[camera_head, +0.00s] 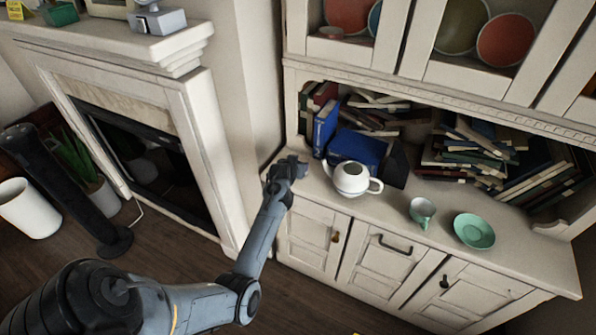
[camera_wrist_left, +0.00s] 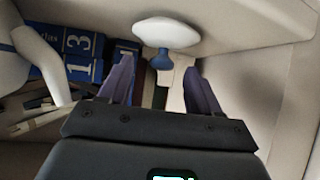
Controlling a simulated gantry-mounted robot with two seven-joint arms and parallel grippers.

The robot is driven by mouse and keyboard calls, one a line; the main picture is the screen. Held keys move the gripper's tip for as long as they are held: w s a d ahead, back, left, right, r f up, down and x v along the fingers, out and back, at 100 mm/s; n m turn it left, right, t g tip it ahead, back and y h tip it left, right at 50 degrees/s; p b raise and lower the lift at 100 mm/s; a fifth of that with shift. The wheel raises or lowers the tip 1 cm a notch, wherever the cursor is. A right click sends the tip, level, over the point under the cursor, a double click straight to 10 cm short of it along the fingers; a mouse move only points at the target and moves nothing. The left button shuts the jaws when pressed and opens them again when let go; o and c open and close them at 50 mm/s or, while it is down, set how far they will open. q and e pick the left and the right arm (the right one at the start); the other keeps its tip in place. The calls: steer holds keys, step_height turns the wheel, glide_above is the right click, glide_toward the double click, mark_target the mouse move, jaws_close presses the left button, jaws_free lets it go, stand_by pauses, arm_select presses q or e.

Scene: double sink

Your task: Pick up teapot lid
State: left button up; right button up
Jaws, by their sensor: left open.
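The teapot lid (camera_wrist_left: 168,32) is a white disc with a blue knob. In the left wrist view it lies just ahead of my left gripper (camera_wrist_left: 160,62), with the knob near the gap between the two open fingers. I see no contact on the knob. In the head view my left gripper (camera_head: 292,164) is at the left end of the cabinet counter, left of the teapot, and I cannot make out the lid there. The white teapot (camera_head: 352,180) stands upright with its top uncovered. Part of it shows in the left wrist view (camera_wrist_left: 42,65). My right gripper is not in view.
Blue books (camera_head: 357,148) and piles of other books (camera_head: 470,150) fill the shelf behind the counter (camera_head: 395,205). A green cup (camera_head: 422,210) and a green saucer (camera_head: 474,231) stand right of the teapot. A fireplace (camera_head: 150,150) is at the left.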

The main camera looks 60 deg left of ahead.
arm_select(q)
steer(key=shift+b+x, duration=0.45)
steer(key=shift+x, duration=1.35)
steer(key=shift+s, duration=0.1)
steer(key=shift+f, duration=0.1)
steer(key=c, duration=1.1)
